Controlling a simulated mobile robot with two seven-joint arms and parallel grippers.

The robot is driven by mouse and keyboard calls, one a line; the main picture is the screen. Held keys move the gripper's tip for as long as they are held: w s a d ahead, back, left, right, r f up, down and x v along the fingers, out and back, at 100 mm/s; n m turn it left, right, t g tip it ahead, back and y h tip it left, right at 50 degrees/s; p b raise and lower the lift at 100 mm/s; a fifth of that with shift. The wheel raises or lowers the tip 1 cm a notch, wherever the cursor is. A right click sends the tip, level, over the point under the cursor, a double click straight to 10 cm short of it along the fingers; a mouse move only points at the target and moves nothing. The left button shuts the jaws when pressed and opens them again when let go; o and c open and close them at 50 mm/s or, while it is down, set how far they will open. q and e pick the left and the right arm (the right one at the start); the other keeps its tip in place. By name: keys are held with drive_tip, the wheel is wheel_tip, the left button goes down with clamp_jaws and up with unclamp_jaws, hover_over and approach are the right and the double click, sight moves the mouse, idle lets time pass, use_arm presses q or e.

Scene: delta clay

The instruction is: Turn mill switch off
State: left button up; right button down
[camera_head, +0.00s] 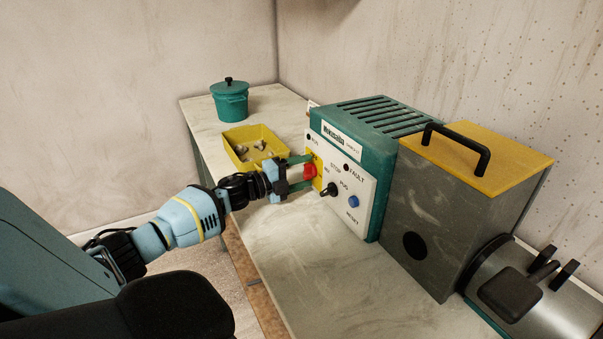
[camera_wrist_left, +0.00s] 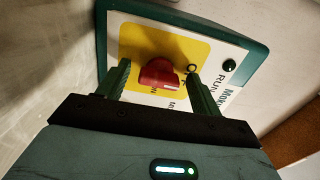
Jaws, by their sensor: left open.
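The mill's control box (camera_head: 378,118) is teal with a white front panel, on the worktop against the wall. Its red switch (camera_head: 310,171) sits on a yellow plate at the panel's left side. In the left wrist view the red switch (camera_wrist_left: 158,73) is a round knob with a white mark pointing right in the picture. My left gripper (camera_head: 301,172) is open at the panel, with one finger on each side of the switch. The wrist view shows gaps between fingers and knob. Part of the lettering around the knob is hidden. My right gripper is not in view.
A black selector knob (camera_head: 330,189) and a blue button (camera_head: 353,201) are beside the switch. A yellow tray (camera_head: 230,143) and a teal lidded pot (camera_head: 231,101) stand behind. A grey box with yellow top (camera_head: 480,157) stands at right. The front worktop (camera_head: 310,260) is clear.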

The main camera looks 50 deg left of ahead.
use_arm(q)
drive_tip(key=shift+s, duration=0.15)
drive_tip(key=shift+v, duration=3.8)
